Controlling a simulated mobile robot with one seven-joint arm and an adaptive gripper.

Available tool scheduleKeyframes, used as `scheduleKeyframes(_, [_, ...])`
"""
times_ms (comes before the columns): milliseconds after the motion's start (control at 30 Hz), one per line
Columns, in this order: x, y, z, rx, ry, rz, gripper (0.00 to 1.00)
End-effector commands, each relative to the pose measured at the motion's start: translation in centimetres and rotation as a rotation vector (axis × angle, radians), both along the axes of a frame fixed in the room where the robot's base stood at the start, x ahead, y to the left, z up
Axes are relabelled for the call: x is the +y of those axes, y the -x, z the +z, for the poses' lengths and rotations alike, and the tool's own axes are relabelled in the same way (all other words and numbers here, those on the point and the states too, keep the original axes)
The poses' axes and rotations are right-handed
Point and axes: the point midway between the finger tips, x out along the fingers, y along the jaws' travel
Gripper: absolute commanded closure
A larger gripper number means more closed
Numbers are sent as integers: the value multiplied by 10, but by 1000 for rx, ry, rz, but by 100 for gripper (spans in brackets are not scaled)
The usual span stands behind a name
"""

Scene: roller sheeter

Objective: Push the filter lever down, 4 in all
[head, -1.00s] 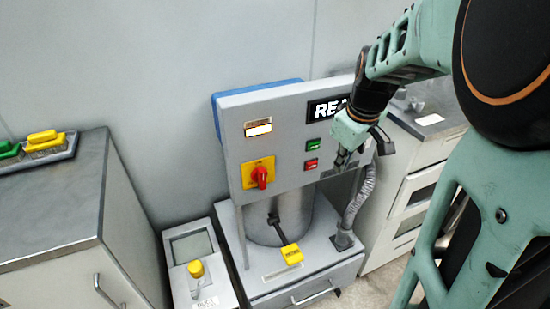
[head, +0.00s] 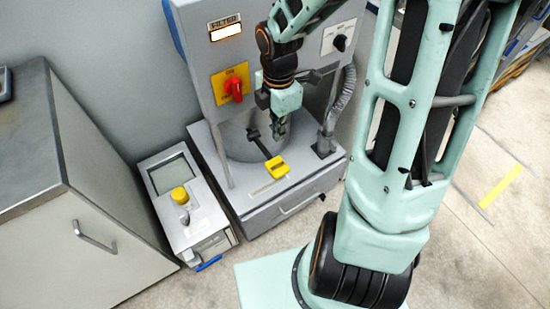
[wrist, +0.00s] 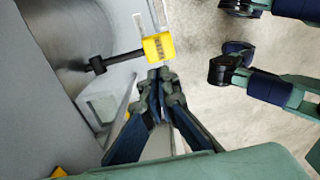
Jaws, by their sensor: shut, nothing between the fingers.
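The filter lever is a black rod with a yellow block handle (head: 277,167), on the front of the grey machine's cylinder. In the head view the rod runs from the cylinder toward the lower right, to the handle. My gripper (head: 280,138) is shut and empty, just above the handle in the head picture. In the wrist view the yellow handle (wrist: 158,46) shows right beyond my shut fingertips (wrist: 162,75). There seems to be a small gap between them; contact cannot be made out. The rod goes left from the handle to its pivot.
The machine's front panel, with a red rotary switch (head: 234,88) on a yellow plate, stands behind my gripper. A grey hose (head: 342,103) is at the right. A small box with a yellow knob (head: 180,195) stands left. A cabinet (head: 75,190) is farther left.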

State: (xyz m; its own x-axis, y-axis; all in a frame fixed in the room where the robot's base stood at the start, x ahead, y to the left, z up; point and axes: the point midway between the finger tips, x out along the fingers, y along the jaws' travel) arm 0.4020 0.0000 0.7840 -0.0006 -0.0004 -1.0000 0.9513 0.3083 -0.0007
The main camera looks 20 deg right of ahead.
Motion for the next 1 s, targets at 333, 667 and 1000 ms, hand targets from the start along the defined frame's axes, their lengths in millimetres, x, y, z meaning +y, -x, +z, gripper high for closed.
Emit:
scheduleKeyframes(333, [0,0,-1,0,0,3,100])
scheduleKeyframes(667, [1,1,-50,4,-2,4,100])
scheduleKeyframes(1000, [0,1,-119,2,0,2,100])
